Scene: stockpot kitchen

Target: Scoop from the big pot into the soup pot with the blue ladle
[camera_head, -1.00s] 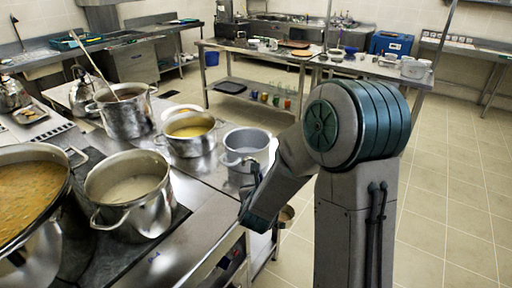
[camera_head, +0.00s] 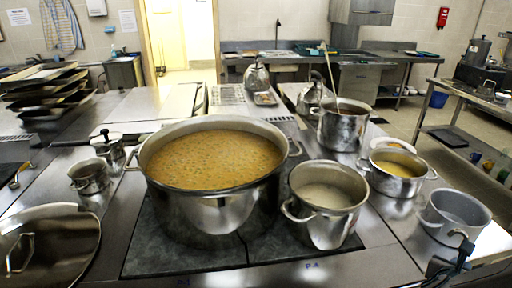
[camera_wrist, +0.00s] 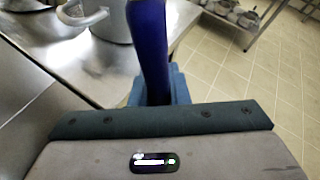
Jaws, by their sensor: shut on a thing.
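The big pot (camera_head: 213,205) stands on the dark hob in the head view, full of orange-brown soup with bits in it. To its right is a smaller steel pot (camera_head: 326,215) with pale contents, which may be the soup pot; no label settles it. In the wrist view, my gripper (camera_wrist: 160,92) is shut on the blue handle of the blue ladle (camera_wrist: 149,45). The handle stands up from between the fingers; the ladle's bowl is out of view. In the head view only a dark part of my arm's end shows at the lower right.
A grey pot (camera_head: 455,217) stands near the counter's right edge, with a pot of yellow soup (camera_head: 397,175) behind it. A tall pot (camera_head: 343,127) holds a long-handled utensil. A large lid (camera_head: 48,245) and a small pot (camera_head: 90,178) lie left.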

